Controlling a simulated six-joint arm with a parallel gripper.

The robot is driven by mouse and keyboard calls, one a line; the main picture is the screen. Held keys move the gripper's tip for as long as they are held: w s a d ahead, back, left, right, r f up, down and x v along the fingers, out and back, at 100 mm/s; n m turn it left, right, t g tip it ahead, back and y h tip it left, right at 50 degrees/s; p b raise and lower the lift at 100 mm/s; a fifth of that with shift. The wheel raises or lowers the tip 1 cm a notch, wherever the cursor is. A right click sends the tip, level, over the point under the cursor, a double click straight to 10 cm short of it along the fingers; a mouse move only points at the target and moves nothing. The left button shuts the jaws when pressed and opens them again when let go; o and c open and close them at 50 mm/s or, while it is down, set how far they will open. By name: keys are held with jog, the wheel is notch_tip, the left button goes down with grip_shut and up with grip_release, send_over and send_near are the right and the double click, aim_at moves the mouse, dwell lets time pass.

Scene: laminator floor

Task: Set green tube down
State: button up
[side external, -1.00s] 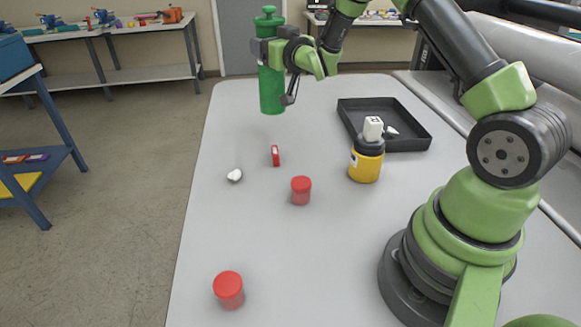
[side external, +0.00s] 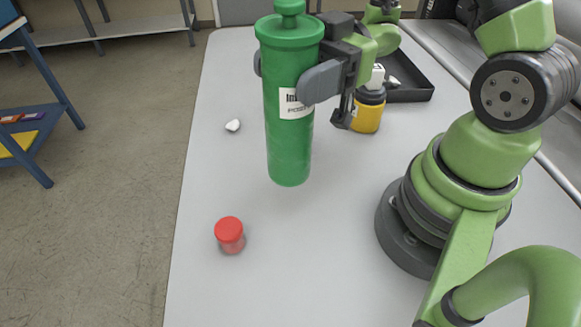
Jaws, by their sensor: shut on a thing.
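The green tube (side external: 287,140) is a tall upright cylinder with a green knobbed lid and a white label on its side. My gripper (side external: 290,72) is shut around its upper part, one grey finger on the near side and the other mostly hidden behind it. The tube stands out over the middle of the grey table (side external: 340,270), and its base appears to be clear of the surface; the exact gap is hard to judge. The tube hides part of the table behind it.
A red-lidded jar (side external: 230,235) stands in front and left of the tube. A small white lump (side external: 232,125) lies to the left. A yellow bottle (side external: 366,115) and a black tray (side external: 415,88) are behind, to the right. The front table is mostly clear.

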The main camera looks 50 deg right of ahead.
aim_at(292, 132)
jog(key=shift+f, duration=4.6)
jog(key=o, duration=1.6)
jog(key=shift+c, duration=0.2)
jog(key=shift+d, duration=0.1)
jog(key=s+d, duration=0.2)
jog(key=d, duration=0.9)
jog(key=shift+s+d, duration=0.15)
jog(key=shift+d, duration=0.15)
